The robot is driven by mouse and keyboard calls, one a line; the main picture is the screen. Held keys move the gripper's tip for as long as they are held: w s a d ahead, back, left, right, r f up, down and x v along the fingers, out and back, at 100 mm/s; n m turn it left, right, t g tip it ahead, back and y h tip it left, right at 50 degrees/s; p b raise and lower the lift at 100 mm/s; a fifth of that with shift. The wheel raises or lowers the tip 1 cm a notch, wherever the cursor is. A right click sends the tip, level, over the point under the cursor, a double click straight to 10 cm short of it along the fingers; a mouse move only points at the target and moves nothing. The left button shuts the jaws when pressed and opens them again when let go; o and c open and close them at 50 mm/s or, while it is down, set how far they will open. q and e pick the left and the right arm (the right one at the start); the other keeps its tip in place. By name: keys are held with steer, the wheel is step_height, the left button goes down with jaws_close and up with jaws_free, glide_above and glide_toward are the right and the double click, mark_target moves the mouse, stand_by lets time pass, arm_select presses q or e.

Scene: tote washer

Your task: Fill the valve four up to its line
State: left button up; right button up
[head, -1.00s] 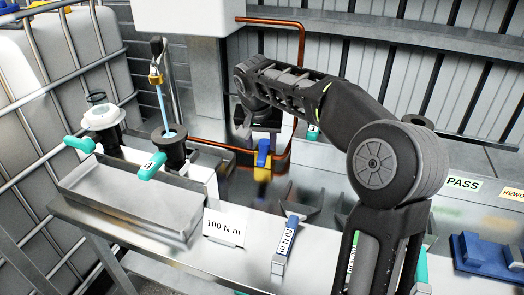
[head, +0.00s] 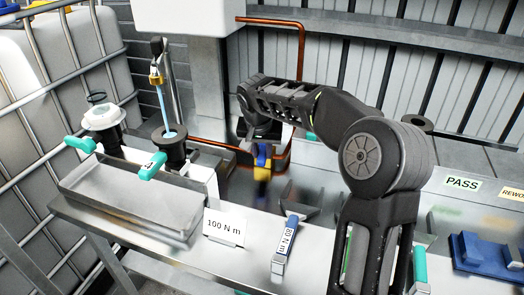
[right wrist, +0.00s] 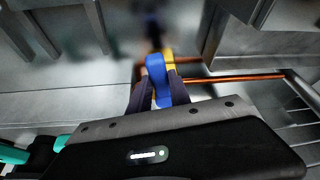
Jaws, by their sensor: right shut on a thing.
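A black cup-shaped valve (head: 171,152) with a teal handle (head: 152,166) stands at the back of a metal tray. A small mark on the handle is too small to read. A thin blue stream (head: 163,103) runs from a brass spout (head: 156,80) into its top. The liquid level and any line inside are not clear. My right gripper (head: 262,148) is shut on the blue tap handle (right wrist: 157,78) of a yellow tap (head: 262,173) on a copper pipe. The fingers stand on either side of the handle in the right wrist view. My left gripper is not in view.
A second valve (head: 103,122) with a white top and teal handle stands to the left. The metal tray (head: 120,196) is empty. A "100 N m" card (head: 224,227) and an "80 N m" blue tool (head: 287,243) are in front. A copper pipe (head: 301,50) rises behind my right arm.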

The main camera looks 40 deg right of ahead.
jaws_close()
stand_by(0.9)
